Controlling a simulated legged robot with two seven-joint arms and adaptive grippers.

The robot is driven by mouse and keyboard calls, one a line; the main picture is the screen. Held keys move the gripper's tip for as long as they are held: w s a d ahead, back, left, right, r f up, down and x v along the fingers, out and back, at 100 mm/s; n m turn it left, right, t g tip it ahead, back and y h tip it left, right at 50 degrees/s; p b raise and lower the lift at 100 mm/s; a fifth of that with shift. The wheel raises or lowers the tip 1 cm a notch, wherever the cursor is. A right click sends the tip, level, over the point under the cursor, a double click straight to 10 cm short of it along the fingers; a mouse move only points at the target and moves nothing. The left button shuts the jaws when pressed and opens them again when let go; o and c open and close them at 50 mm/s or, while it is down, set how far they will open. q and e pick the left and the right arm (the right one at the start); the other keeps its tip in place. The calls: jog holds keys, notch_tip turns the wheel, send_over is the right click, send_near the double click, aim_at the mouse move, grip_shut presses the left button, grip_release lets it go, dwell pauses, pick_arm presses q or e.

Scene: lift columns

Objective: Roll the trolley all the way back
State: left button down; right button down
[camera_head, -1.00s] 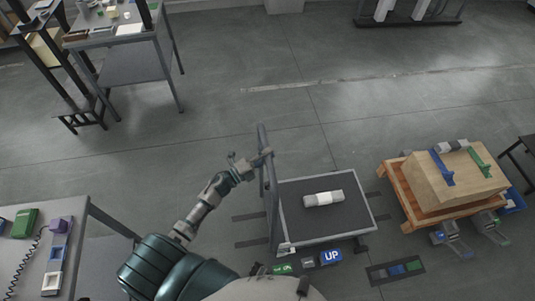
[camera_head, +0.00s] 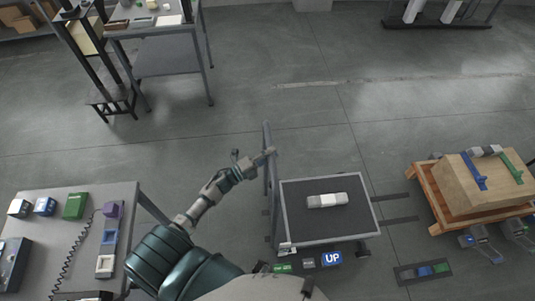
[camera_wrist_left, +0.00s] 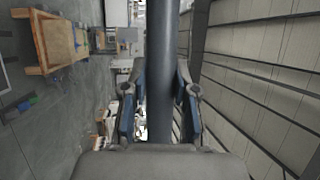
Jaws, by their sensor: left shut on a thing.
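The trolley (camera_head: 300,228) is a low cart with a dark flat deck in a light frame, right of my left arm in the head view. A white-and-grey item (camera_head: 327,200) lies on its deck. Its upright handle (camera_head: 268,165) stands at the deck's left side. My left gripper (camera_head: 266,155) is at the upper part of this handle. In the left wrist view the gripper (camera_wrist_left: 160,95) has its two fingers on either side of the dark handle bar (camera_wrist_left: 163,50), shut on it. My right gripper is not in view.
A grey table with small devices (camera_head: 75,206) stands at the left. A tall workbench (camera_head: 160,60) is at the upper left. A wooden pallet with a box (camera_head: 470,190) is at the right. An UP sign (camera_head: 332,258) lies near the trolley's front. Open floor lies beyond the trolley.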

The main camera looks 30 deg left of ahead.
pick_arm(q)
jog(key=shift+d+f, duration=0.1)
jog(key=shift+d, duration=0.15)
jog(key=shift+a, duration=0.25)
jog(key=c, duration=1)
grip_release()
jog(key=shift+a, duration=0.1)
jog(key=shift+o, duration=0.6)
jog(key=shift+a, duration=0.2)
jog(key=shift+s+a+f, duration=0.1)
jog(key=shift+s, duration=0.15)
jog(key=v, duration=1.1)
jog(key=shift+s+a+f, duration=0.15)
jog(key=shift+s+a, duration=0.05)
jog(key=shift+a, duration=0.1)
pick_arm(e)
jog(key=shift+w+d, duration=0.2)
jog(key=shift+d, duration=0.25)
